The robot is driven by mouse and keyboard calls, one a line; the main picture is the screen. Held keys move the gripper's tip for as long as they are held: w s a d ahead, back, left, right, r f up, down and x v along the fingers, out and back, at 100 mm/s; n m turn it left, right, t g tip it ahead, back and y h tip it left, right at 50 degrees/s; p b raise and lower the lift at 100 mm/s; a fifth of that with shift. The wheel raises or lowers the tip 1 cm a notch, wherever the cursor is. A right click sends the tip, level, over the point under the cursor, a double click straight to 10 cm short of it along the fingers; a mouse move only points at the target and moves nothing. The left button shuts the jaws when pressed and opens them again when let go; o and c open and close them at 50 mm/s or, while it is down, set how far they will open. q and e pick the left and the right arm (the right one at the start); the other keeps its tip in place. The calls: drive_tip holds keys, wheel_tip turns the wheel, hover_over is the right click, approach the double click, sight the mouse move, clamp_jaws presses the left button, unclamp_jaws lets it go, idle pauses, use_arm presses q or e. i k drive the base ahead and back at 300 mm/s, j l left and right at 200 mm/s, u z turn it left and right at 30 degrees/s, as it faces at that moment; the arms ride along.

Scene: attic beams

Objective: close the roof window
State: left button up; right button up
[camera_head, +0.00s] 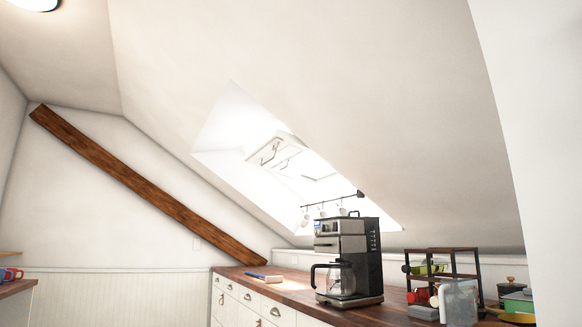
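The roof window (278,150) is set deep in the bright recess of the sloping ceiling, above the wooden counter. Its pale sash with a handle bar appears tilted within the opening, but the glare makes the exact opening angle hard to tell. Neither of my grippers shows in the head view, so their state and their distance to the window are hidden.
A wooden counter (262,287) over white drawers runs below the window. A coffee maker (347,245) stands on it, with a dark rack (443,262) to the right. Mugs hang from a rail (330,202). A brown beam (150,180) slants along the left wall.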

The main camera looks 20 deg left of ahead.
sight(295, 146)
drive_tip(key=i+j+u, duration=0.5)
drive_tip(key=i, duration=0.15)
drive_tip(key=i+j+u, duration=0.35)
drive_tip(key=i, duration=0.65)
drive_tip(key=i+u, duration=0.35)
drive_tip(key=i, duration=0.65)
drive_tip(key=j, duration=0.05)
